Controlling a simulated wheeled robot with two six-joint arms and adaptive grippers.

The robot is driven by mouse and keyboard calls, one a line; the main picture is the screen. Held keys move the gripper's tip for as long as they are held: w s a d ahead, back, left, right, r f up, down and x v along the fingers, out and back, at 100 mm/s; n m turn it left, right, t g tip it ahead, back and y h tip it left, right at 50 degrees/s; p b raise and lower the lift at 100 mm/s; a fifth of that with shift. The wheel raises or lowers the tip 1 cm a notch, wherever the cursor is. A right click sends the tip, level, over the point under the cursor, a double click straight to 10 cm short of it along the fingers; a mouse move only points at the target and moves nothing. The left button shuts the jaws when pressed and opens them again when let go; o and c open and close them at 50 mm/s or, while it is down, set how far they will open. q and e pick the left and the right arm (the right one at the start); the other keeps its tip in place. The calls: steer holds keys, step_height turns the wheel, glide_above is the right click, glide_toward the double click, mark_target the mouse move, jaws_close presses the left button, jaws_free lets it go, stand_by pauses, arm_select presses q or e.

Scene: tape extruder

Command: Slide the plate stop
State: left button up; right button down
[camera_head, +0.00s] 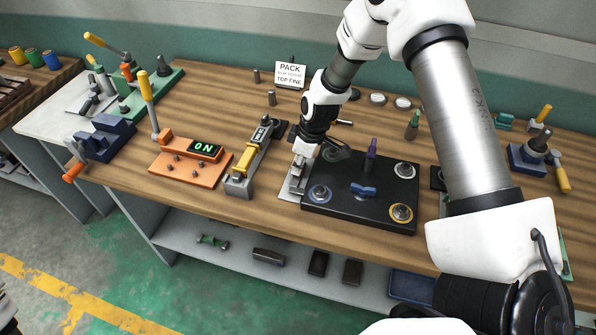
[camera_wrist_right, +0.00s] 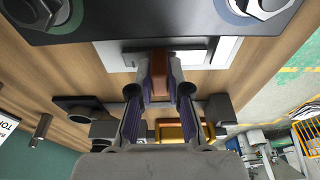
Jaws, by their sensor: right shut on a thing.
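My right gripper (camera_head: 298,178) points down over this piece. In the wrist view my right gripper (camera_wrist_right: 160,82) is shut on a brown block (camera_wrist_right: 159,72), which seems to be the stop's grip. The block's lower part is hidden. My left gripper is not in view.
A grey clamp device with a yellow handle (camera_head: 246,160) stands close on the left. Further left is an orange base with an "ON" display (camera_head: 206,149). A PACK sign (camera_head: 290,75) stands behind. A narrow strip of bare bench lies in front of the black plate.

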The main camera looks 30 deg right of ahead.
steer(key=shift+s+a, duration=0.1)
stand_by(0.6)
steer(key=shift+s+a, duration=0.4)
steer(key=shift+a, duration=0.05)
steer(key=c, duration=1)
jaws_free()
steer(key=shift+c, duration=0.2)
steer(key=p+v, duration=0.2)
steer(key=shift+r+p, duration=0.3)
steer(key=p+v, duration=0.5)
steer(key=p, duration=0.1)
steer(key=shift+s+d+r, duration=0.1)
steer(key=shift+r, duration=0.1)
